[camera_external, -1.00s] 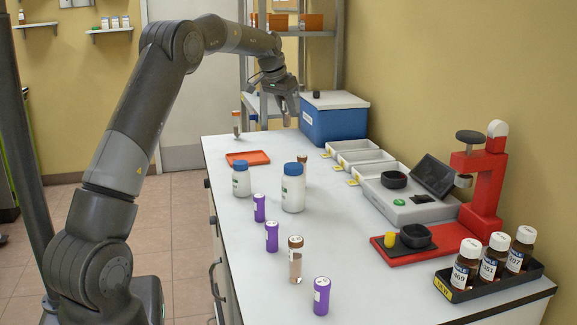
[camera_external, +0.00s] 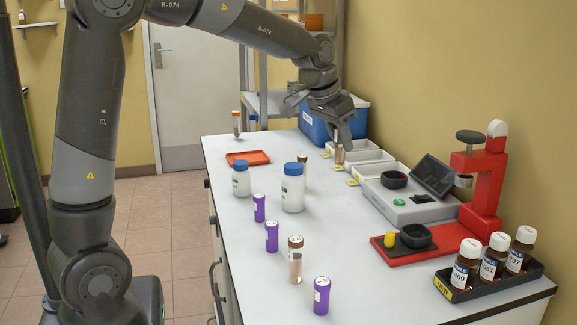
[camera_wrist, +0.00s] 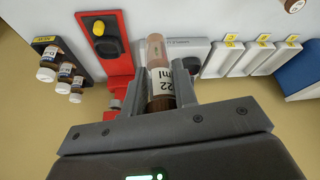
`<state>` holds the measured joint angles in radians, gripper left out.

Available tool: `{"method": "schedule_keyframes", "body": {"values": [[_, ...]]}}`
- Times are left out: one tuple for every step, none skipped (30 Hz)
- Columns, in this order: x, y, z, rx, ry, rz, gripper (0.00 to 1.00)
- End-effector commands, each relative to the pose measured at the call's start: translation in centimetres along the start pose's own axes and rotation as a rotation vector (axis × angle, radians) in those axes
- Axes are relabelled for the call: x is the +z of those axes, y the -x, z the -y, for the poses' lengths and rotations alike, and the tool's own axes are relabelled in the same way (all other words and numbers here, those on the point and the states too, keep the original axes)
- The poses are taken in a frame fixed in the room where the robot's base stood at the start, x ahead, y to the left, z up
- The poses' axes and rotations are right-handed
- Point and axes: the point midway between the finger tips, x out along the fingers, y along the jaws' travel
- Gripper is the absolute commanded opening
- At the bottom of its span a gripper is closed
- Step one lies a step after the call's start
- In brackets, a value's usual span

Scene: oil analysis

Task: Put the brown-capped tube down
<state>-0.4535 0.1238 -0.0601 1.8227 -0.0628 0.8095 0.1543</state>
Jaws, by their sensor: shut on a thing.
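My gripper (camera_external: 340,138) is shut on a brown-capped tube (camera_wrist: 156,62). In the wrist view the tube's brown cap end lies between the fingers, and its white label and clear pinkish body point away from me. In the external view the held tube (camera_external: 340,156) shows small below the fingers, over or near the white trays (camera_external: 352,155); I cannot tell its exact height. Another brown-capped tube (camera_external: 295,262) stands on the front part of the bench, and one more (camera_external: 304,160) is partly hidden behind a white bottle.
Two white blue-capped bottles (camera_external: 292,190), several purple tubes (camera_external: 321,296) and an orange tray (camera_external: 247,157) are on the bench (camera_external: 225,180). A grey instrument (camera_external: 405,208), a red stand (camera_external: 480,215) and a black rack (camera_external: 500,290) of brown bottles line the right. A blue box (camera_external: 318,125) stands behind.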

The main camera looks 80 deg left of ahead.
Motion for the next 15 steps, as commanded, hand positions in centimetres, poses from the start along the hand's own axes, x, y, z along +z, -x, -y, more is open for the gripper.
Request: {"method": "schedule_keyframes", "body": {"values": [[1.3,0.4,-1.9,0.006,-0.019,0.000,0.04],[1.9,0.5,-2.6,0.009,-0.026,0.000,0.04],[2.7,0.6,-3.7,0.012,-0.036,-0.001,0.04],[3.3,0.7,-4.3,0.013,-0.041,-0.002,0.04],[3.8,0.8,-4.9,0.016,-0.048,-0.001,0.04],[4.5,0.9,-5.6,0.018,-0.055,-0.001,0.04],[5.0,1.0,-6.1,0.020,-0.060,-0.001,0.04],[5.3,1.0,-6.5,0.021,-0.063,-0.002,0.04],[5.9,1.1,-7.0,0.024,-0.069,-0.002,0.04],[6.2,1.1,-7.4,0.025,-0.073,-0.003,0.04],[6.6,1.2,-7.7,0.026,-0.077,-0.003,0.04],[7.0,0.6,-7.8,0.026,-0.077,0.002,0.04],[7.2,-0.1,-7.7,0.026,-0.075,0.002,0.04],[7.4,-0.6,-7.6,0.026,-0.075,0.002,0.04],[7.6,-1.2,-7.6,0.026,-0.075,0.002,0.04]]}}
